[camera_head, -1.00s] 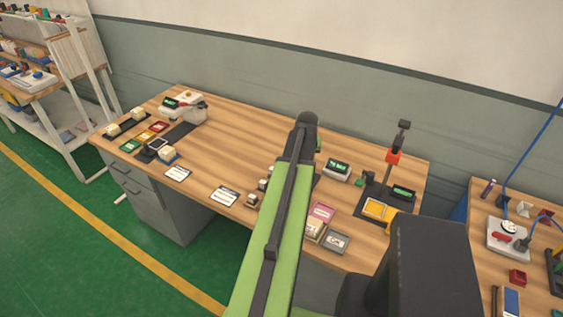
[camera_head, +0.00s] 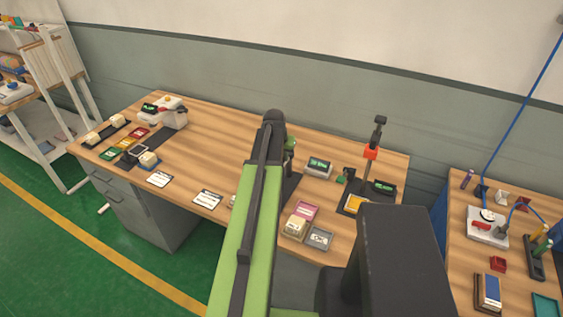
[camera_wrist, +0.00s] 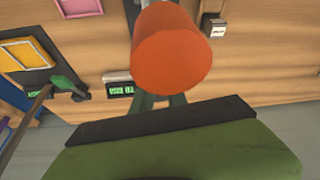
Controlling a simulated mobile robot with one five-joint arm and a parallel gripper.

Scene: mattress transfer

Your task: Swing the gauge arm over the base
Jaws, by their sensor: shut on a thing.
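In the wrist view, a large orange cylinder (camera_wrist: 172,52), apparently the gauge arm's knob, stands between the dark green fingers of my gripper (camera_wrist: 160,101). My gripper is shut on it; the cylinder hides the fingertips. In the head view, my green and black arm hides the gripper, the cylinder and most of a dark base (camera_head: 290,187) on the bench; a small green part shows beside it. How the cylinder joins the gauge arm, and where that arm points over its base, I cannot tell.

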